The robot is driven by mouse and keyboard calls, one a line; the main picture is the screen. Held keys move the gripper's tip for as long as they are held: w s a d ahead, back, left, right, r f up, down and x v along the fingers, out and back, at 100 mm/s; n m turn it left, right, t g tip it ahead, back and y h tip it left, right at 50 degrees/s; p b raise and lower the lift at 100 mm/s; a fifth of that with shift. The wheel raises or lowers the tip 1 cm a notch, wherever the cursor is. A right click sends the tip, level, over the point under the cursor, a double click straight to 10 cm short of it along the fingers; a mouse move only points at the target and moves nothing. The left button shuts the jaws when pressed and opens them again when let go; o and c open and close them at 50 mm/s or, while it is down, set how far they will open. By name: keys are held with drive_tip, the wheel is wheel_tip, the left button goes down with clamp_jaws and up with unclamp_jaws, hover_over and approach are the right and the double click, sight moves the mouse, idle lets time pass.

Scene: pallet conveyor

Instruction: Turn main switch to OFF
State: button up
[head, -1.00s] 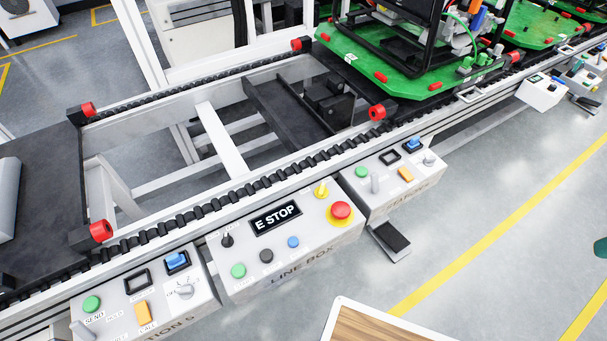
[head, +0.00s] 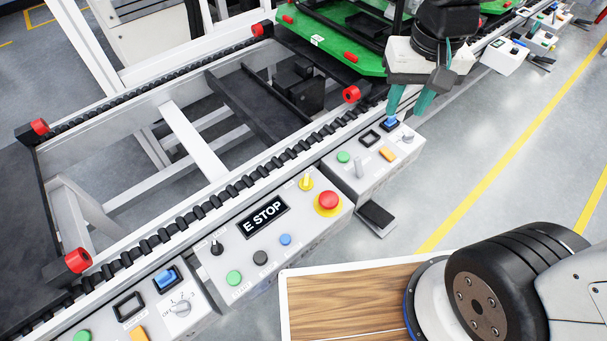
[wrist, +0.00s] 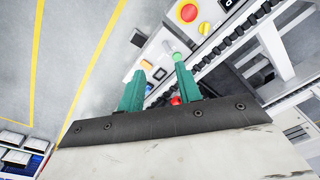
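The line box (head: 262,232) on the conveyor's near side has a display reading "E STOP". A small black lever switch (head: 216,247) stands at its left end; its label is too small to read, so I cannot confirm it as the main switch or tell its setting. A yellow-based switch (head: 306,181) and a red mushroom button (head: 328,200) sit at its right end. My gripper (head: 406,112) is open and empty, over the far end of the station box to the right. In the wrist view my gripper (wrist: 160,68) shows a clear gap between teal fingers.
The right station box (head: 372,168) carries buttons and a grey lever. A left station box (head: 178,310) has a grey rotary knob. The conveyor rail (head: 235,190) runs behind the boxes. A green pallet (head: 330,42) stands at the back.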

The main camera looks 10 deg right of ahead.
drive_tip(key=w+a+f, duration=0.6)
drive_tip(key=a+f, duration=0.1)
drive_tip(key=f, duration=0.2)
drive_tip(key=m, duration=0.1)
hover_over(306, 180)
drive_tip(key=shift+g, duration=0.4)
wheel_tip(306, 180, down, 15)
drive_tip(key=shift+d, duration=0.15)
wheel_tip(306, 180, down, 7)
drive_tip(key=shift+r, duration=0.15)
drive_tip(key=shift+f, duration=0.7)
clamp_jaws()
